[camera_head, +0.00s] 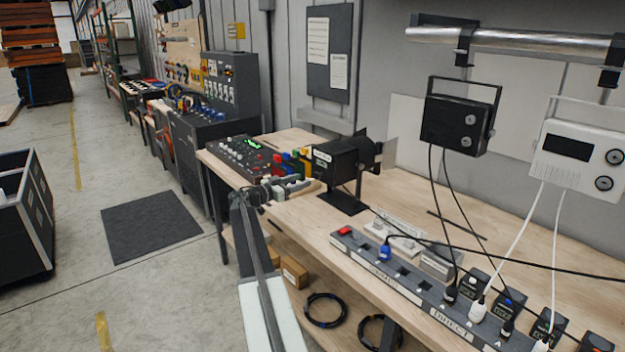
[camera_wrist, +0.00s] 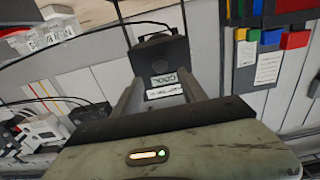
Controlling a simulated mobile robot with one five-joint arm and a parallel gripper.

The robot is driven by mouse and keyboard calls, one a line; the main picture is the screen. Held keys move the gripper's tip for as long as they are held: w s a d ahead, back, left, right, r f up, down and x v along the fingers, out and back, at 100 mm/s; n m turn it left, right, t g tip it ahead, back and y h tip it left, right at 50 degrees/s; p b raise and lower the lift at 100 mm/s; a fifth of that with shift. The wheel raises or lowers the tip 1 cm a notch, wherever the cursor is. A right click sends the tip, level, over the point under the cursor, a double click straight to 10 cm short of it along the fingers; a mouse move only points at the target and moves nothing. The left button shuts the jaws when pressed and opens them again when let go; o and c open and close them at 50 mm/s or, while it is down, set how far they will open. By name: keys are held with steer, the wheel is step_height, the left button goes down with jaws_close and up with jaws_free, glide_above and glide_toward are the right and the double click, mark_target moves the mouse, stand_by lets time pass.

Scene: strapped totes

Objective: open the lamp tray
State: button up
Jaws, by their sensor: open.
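A black stage lamp (camera_head: 345,157) stands on a flat black base on the wooden bench, with a pale label on its left end. In the wrist view the lamp (camera_wrist: 160,52) is beyond and between my fingers, with two small pale labels near its lower edge. I cannot make out a separate tray edge or handle on it. My gripper (camera_head: 255,196) is at the bench's front edge, left of the lamp and apart from it. In the wrist view my gripper (camera_wrist: 161,86) is open, with nothing visibly held between its fingers.
A control panel (camera_head: 250,155) and coloured blocks (camera_head: 290,163) sit left of the lamp. A power strip (camera_head: 412,285) with plugs and cables lies to the right. Two boxes, one black (camera_head: 458,124) and one white (camera_head: 575,155), hang above the bench.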

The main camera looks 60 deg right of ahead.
mark_target(316, 176)
steer(key=x, duration=0.6)
steer(key=shift+d, duration=0.1)
jaws_close()
steer(key=shift+f, duration=0.1)
steer(key=shift+s, duration=0.15)
stand_by(0.9)
